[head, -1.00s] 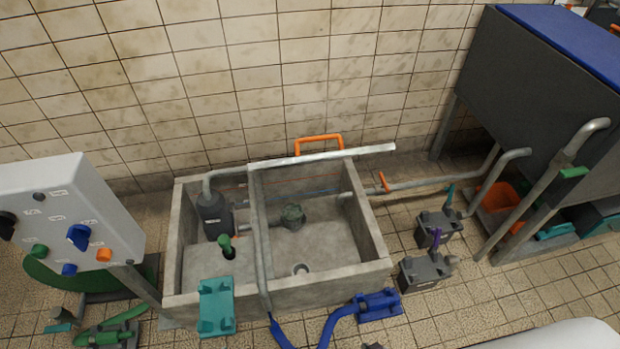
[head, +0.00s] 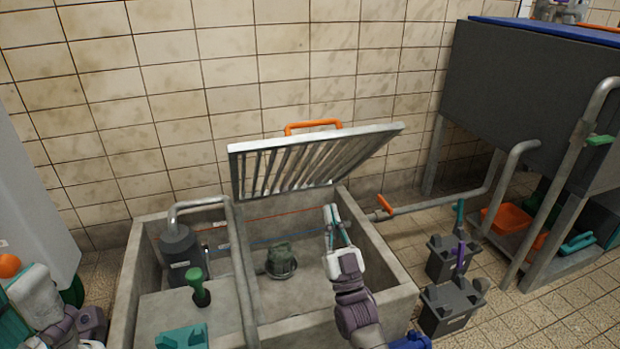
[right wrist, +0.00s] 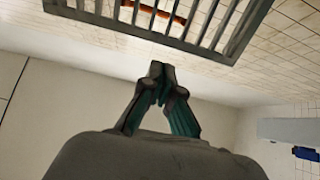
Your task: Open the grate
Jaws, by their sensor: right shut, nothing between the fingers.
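The metal grate (head: 305,165) stands raised and tilted over the right compartment of the concrete basin (head: 385,305), with its slats facing me. An orange handle (head: 313,127) shows behind its top edge. My right gripper (head: 331,212) is shut and empty, below the grate and over the right compartment. In the right wrist view, its closed teal fingers (right wrist: 160,75) point toward the slats of the grate (right wrist: 180,25); contact cannot be told. Parts of my left arm show at the lower left; its jaws are not clear.
A dark pump (head: 178,250) and a green-handled part (head: 199,285) are in the left compartment. A grey pipe with an orange lever (head: 384,204) runs right of the basin. Dark boxes (head: 450,305) stand on the floor, near a large dark tank (head: 540,95).

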